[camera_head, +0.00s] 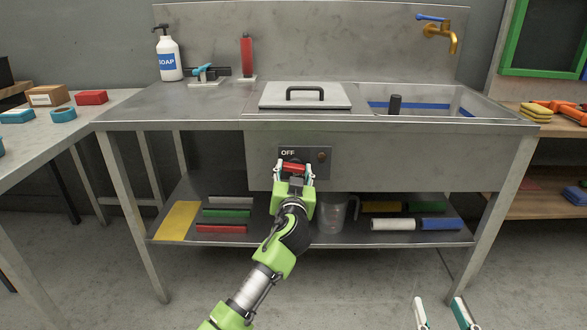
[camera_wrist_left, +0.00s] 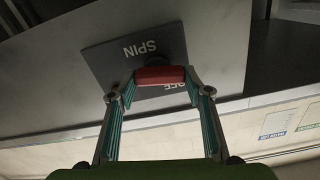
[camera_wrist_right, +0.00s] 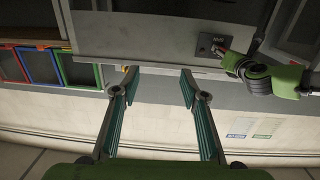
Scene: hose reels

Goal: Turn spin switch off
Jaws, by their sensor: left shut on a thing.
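The spin switch is a red handle on a dark panel (camera_head: 322,158) on the front of the steel sink unit. The panel reads "OFF" at its upper left in the head view, and "SPIN" shows in the left wrist view. My left gripper (camera_head: 295,172) is shut on the red switch handle (camera_wrist_left: 160,75), with one finger at each end of it. The handle lies crosswise, roughly level in the head view. My left gripper covers the lower part of the panel. My right gripper (camera_head: 442,314) is open and empty, low at the front right, away from the panel.
A lidded basin (camera_head: 270,97) and a sink with a brass tap (camera_head: 440,33) are above the panel. The lower shelf (camera_head: 260,238) holds a clear jug (camera_head: 331,215) and several coloured blocks and rolls. The floor at the front is clear.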

